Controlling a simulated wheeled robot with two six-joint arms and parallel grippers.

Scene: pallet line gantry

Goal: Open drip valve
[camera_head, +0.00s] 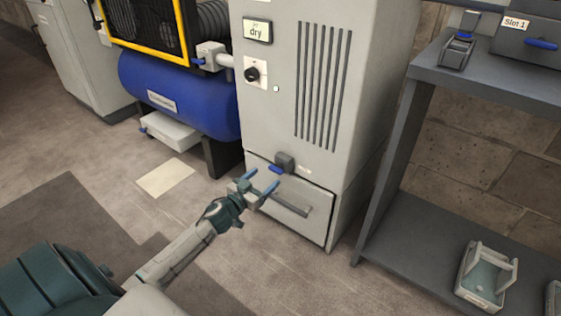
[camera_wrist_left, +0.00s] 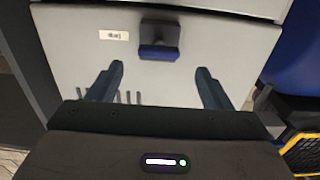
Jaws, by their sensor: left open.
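The drip valve (camera_head: 285,161) is a small dark block with a blue lever (camera_head: 275,169) on the lower front of the grey dryer cabinet. In the left wrist view the valve block (camera_wrist_left: 160,32) and its blue lever (camera_wrist_left: 159,53) show beside a small white label, whose text looks inverted. My left gripper (camera_head: 261,182) is open and empty, just in front of the lever. In the wrist view the lever lies between and beyond the fingertips (camera_wrist_left: 160,72), apart from them. My right gripper is in neither view.
A grey shelf rack (camera_head: 480,82) stands right.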

